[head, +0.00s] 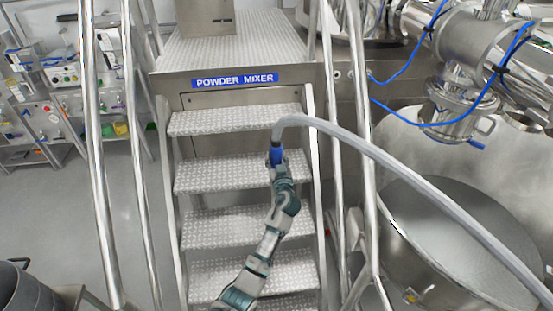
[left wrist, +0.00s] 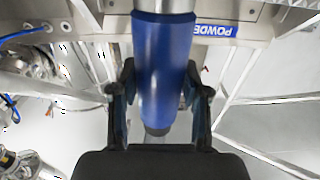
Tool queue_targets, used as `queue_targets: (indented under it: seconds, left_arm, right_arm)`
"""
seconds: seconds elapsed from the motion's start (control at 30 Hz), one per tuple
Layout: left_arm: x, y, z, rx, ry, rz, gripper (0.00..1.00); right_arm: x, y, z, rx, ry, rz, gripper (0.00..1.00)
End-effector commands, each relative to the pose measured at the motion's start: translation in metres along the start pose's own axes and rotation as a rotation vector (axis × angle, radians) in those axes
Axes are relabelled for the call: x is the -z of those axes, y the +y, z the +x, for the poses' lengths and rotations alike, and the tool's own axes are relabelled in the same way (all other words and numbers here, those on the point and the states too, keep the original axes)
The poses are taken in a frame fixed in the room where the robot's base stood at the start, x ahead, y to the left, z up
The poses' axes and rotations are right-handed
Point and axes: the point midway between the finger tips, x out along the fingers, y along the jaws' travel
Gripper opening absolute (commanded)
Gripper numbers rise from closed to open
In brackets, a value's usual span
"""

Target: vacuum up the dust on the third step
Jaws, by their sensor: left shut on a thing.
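My left gripper (head: 278,166) is shut on the blue grip of the vacuum hose (head: 276,156), in front of the metal stairs. In the left wrist view, the fingers (left wrist: 158,105) close on both sides of the blue grip (left wrist: 163,65), which has a dark lower end. The grey hose (head: 390,160) bends over from the grip and runs down to the right. The stairs have several diamond-plate treads; one upper tread (head: 215,172) lies behind the gripper. I cannot make out dust clearly on any tread. My right gripper is out of view.
Metal handrails (head: 98,150) flank the stairs. A blue "POWDER MIXER" sign (head: 235,80) is under the top platform (head: 240,52). A large steel vessel (head: 400,220) with pipes and blue cables stands right. Open grey floor (head: 60,215) lies left.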

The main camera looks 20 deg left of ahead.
Motion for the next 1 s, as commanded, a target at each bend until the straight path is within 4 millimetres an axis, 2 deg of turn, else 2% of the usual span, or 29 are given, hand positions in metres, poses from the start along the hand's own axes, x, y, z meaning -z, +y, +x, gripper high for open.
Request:
queue_targets:
  seconds: [0.17,0.7,1.0]
  left_arm:
    - [0.007,0.0,0.0,0.0,0.004,-0.001,0.11]
    - [0.076,0.0,0.001,-0.001,0.004,-0.002,0.11]
    - [0.081,0.0,0.001,-0.001,0.002,-0.001,0.11]
  right_arm:
    - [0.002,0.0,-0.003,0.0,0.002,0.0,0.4]
    - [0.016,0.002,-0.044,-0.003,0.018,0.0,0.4]
    - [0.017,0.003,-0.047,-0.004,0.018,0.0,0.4]
